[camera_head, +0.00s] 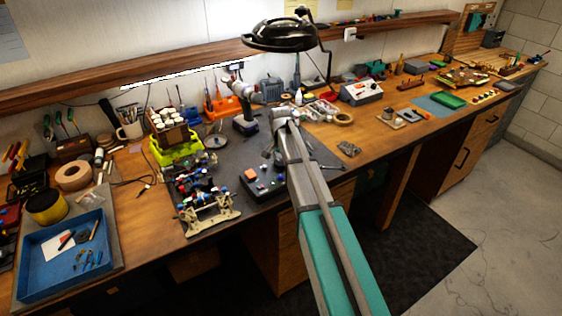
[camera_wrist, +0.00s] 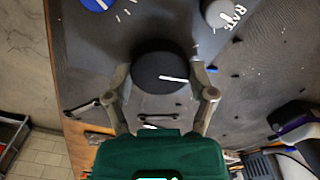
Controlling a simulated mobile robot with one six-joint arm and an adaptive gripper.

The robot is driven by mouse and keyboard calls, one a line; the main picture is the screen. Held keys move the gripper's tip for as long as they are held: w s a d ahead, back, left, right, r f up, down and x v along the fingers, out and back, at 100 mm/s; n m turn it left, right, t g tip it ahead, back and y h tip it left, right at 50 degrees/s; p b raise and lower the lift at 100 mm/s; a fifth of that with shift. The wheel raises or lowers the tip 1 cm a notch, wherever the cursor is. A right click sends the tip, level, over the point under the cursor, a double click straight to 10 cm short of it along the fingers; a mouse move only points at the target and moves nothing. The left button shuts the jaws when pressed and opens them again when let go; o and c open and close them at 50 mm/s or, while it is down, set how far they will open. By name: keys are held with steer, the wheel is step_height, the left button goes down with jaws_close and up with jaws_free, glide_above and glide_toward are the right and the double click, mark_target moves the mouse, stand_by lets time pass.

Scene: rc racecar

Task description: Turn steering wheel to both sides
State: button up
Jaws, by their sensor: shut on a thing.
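The steering wheel (camera_wrist: 160,72) looks like a dark round knob with a white line across its face, in the middle of the wrist view. My gripper (camera_wrist: 163,86) has one finger on each side of it and is shut on it. The wheel sits on a dark grey control box (camera_wrist: 120,45), which is the small black box with coloured knobs (camera_head: 262,184) in the head view. My gripper (camera_head: 272,156) is small there, just above the box, and its contact is hard to make out.
A blue knob (camera_wrist: 97,4) and a grey knob (camera_wrist: 218,12) by the label "RATE" stand near the wheel. A racecar chassis (camera_head: 208,205) lies left of the box, with a blue tray (camera_head: 65,280) further left. A lamp (camera_head: 280,38) hangs above the bench.

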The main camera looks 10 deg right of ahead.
steer(key=n, duration=0.6)
steer(key=shift+n, duration=0.4)
stand_by(0.3)
steer(key=o, duration=1.1)
steer(key=shift+c, duration=0.2)
steer(key=shift+m, duration=0.3)
